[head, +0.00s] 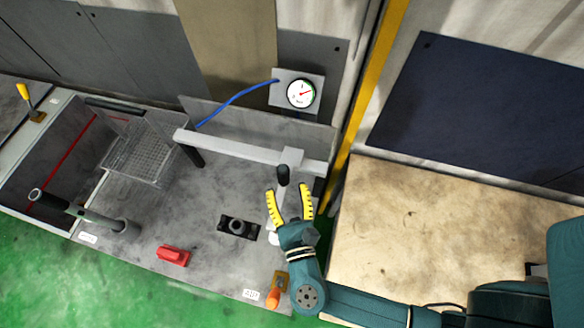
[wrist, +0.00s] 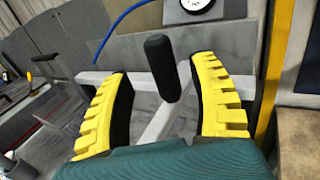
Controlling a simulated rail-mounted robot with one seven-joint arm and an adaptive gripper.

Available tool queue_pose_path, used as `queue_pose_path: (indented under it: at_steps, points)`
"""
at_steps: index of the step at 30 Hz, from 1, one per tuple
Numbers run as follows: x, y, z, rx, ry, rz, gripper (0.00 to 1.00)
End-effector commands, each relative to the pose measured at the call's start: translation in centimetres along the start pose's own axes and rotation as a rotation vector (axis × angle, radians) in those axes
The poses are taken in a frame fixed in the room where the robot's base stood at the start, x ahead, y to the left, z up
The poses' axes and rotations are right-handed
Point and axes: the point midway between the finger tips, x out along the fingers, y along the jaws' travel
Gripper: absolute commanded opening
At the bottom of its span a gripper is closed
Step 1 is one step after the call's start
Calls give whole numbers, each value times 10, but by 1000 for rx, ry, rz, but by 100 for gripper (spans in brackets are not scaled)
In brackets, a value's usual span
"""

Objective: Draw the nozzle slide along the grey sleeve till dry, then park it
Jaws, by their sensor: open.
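A pale slide block (head: 291,157) sits near the right end of a long pale rail (head: 235,148). A black upright handle (head: 283,174) stands on its pale arm. My gripper (head: 288,188) is open, with yellow ridged fingers. In the wrist view the handle (wrist: 163,70) shows between the open fingers (wrist: 162,66), with a gap to each side. In the head view the handle is just beyond the fingertips. A grey cylindrical piece (head: 92,216) with a dark end lies at the front left; I cannot tell whether it is the sleeve.
A gauge (head: 301,93) with a blue hose (head: 235,101) is behind the rail. A clear guard (head: 140,155) stands at left. A red block (head: 173,256), a black ringed fitting (head: 238,227) and an orange knob (head: 273,297) are on the bed. A yellow post (head: 368,85) rises at right.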

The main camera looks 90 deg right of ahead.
Motion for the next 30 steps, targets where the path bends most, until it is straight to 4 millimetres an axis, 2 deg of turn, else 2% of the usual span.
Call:
queue_pose_path:
  at_steps: [3, 10, 15, 23, 26, 30]
  points:
    - [-22, 3, 0, 0, 1, 10, 60]
    - [-54, 2, 0, 1, 0, 7, 60]
    - [-64, 0, 1, 1, -1, 2, 60]
    - [-65, 0, 0, 1, -1, -1, 60]
    - [-65, 1, 0, 12, 0, 4, 46]
    - [-69, 26, 6, 84, -9, 117, 19]
